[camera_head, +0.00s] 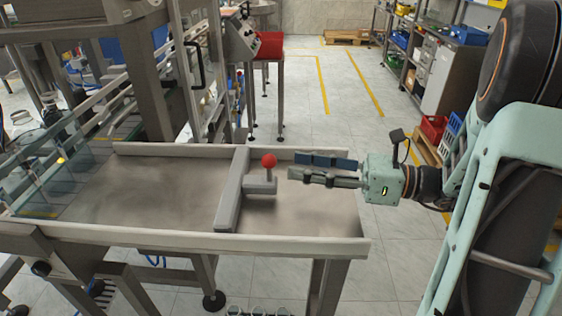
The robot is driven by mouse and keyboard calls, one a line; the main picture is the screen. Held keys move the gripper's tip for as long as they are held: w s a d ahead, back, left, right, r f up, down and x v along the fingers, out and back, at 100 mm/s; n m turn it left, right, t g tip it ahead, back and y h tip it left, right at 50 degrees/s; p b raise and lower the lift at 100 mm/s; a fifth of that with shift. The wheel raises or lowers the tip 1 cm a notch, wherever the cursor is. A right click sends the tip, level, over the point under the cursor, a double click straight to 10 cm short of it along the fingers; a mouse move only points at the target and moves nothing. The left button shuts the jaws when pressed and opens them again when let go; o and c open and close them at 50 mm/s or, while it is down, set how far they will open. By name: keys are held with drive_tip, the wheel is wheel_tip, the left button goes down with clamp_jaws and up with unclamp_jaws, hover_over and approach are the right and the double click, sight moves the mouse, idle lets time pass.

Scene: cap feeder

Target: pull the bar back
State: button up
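The bar (232,190) is a long grey piece lying across the metal feeder tray (140,190), spanning from the back wall to the front wall. A short block juts from its right side and carries a post with a red ball knob (268,160). My gripper (292,167) comes in from the right over the tray's right end. Its two fingers point left and stand apart, with nothing between them. The fingertips are just right of the knob; I cannot tell whether they touch it.
The tray's front wall (180,239) and back wall (190,150) are raised, and its right end looks open. A steel post (142,75) and frame stand behind it at left. Glass panels (60,160) stand at the left. Floor behind and right is largely clear.

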drive_tip(key=v, duration=0.5)
idle(0.4)
